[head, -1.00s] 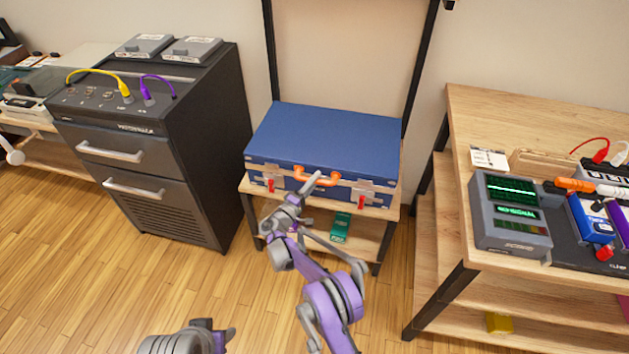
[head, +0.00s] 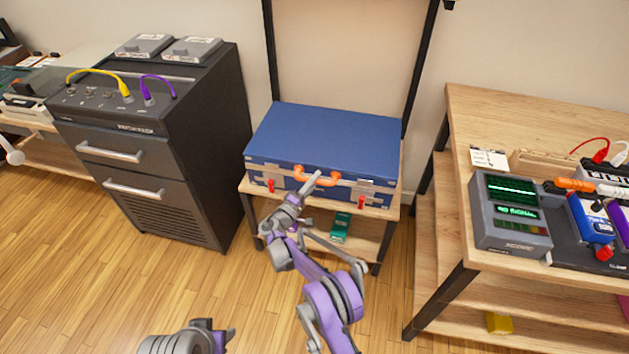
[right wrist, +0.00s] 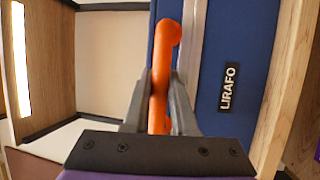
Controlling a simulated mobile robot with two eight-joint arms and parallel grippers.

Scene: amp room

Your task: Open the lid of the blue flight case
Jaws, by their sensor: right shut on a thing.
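The blue flight case (head: 325,135) lies flat on a small wooden stand, its lid down or nearly so; I cannot tell whether a slight gap shows at the front seam. Its orange handle (head: 301,174) is at the front middle, between two metal latches with red tabs (head: 271,185) (head: 361,202). My right gripper (head: 314,182) is at the handle. In the right wrist view its fingers (right wrist: 158,105) are shut on the orange handle (right wrist: 166,45), beside the case's metal edge strip and LIRAFO label. My left gripper (head: 218,335) is low at the bottom edge, away from the case.
A black drawer cabinet (head: 200,130) stands close on the left. A wooden bench (head: 465,120) with a grey meter (head: 508,215) stands on the right. A black upright frame (head: 417,70) rises behind the case. A green box (head: 340,226) lies on the stand's lower shelf. Floor in front is open.

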